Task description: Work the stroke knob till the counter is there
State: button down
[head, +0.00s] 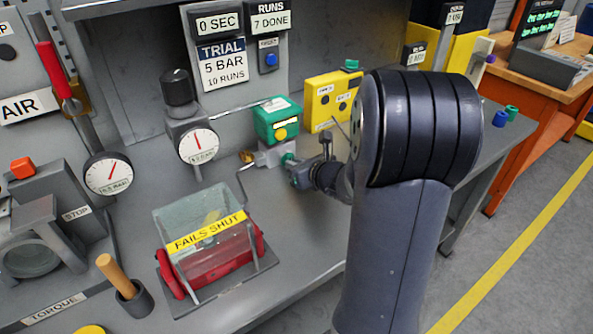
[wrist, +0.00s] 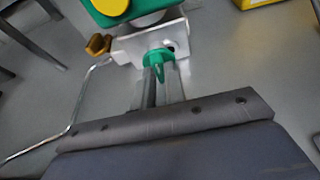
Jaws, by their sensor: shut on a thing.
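The stroke knob is a green knob (wrist: 158,57) on the front of a pale metal block (wrist: 125,48) under a green box with a yellow button (wrist: 112,6). It also shows in the head view as a small green piece (head: 287,159). My gripper (wrist: 161,76) is shut on the green knob, one finger on each side; in the head view (head: 297,174) it is small beside the knob. The counter (head: 270,17) on the back panel reads "RUNS 7 DONE". The trial card (head: 224,66) reads "5 BAR 10 RUNS".
A timer sign (head: 217,23) reads "0 SEC". A round gauge (head: 199,146) stands left of the green box, and a yellow box (head: 331,98) to its right. A "FAILS SHUT" clear-topped red box (head: 207,250) sits in front. My arm hides the bench's right part.

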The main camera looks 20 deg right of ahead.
dwell(0.3)
jog(key=c, duration=1.5)
grip_release()
jog(key=shift+o, duration=0.2)
jog(key=p+v, duration=0.1)
jog(key=v, duration=0.9)
jog(key=shift+s+r, duration=0.25)
jog(key=shift+s, duration=0.1)
jog(key=shift+w+f, duration=0.1)
